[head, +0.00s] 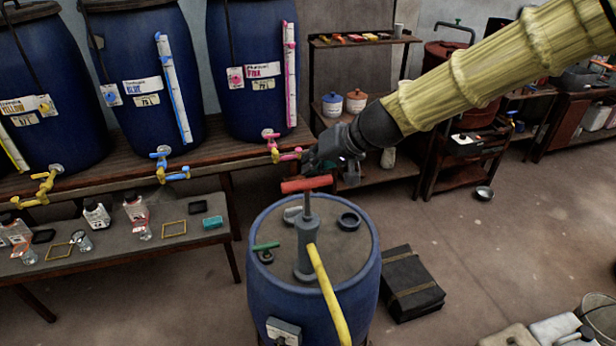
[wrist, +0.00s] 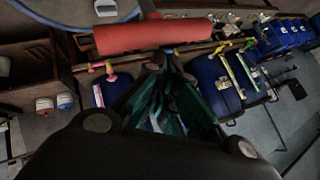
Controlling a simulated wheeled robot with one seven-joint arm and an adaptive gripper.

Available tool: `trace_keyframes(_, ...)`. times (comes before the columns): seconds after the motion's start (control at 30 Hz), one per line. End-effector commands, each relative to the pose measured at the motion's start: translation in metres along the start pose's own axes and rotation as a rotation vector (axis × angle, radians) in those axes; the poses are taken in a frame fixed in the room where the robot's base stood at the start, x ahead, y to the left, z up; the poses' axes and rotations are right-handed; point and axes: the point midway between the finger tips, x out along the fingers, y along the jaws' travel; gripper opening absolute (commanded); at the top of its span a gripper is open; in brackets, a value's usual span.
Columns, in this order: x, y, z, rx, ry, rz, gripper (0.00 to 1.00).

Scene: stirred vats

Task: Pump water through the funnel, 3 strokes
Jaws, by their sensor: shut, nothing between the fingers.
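A hand pump (head: 306,235) with a grey body stands upright on the lid of a blue drum (head: 270,290). Its red crossbar handle (head: 306,184) is up on a thin rod. A yellow hose (head: 328,295) runs from the pump down the front of the drum. My gripper (head: 309,166) is just above the handle, shut and empty. In the wrist view the red handle (wrist: 155,35) lies across the picture, beyond my fingers (wrist: 168,62). Whether the fingers touch it, I cannot tell. I cannot make out a funnel.
Blue vats (head: 150,75) with coloured taps stand on a wooden bench (head: 215,150) behind. A low table (head: 150,250) at the left holds bottles and small frames. A black case (head: 408,283) lies right of the drum. A bucket (head: 600,318) stands at the right edge. Open floor lies between.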

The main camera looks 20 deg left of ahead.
Motion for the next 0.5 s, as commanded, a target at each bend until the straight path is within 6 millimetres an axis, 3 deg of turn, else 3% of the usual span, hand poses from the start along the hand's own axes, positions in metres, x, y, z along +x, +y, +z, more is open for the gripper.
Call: trace_keyframes(0.5,0.0014,0.0016,-0.0014,0.001,-0.001,-0.001,0.0)
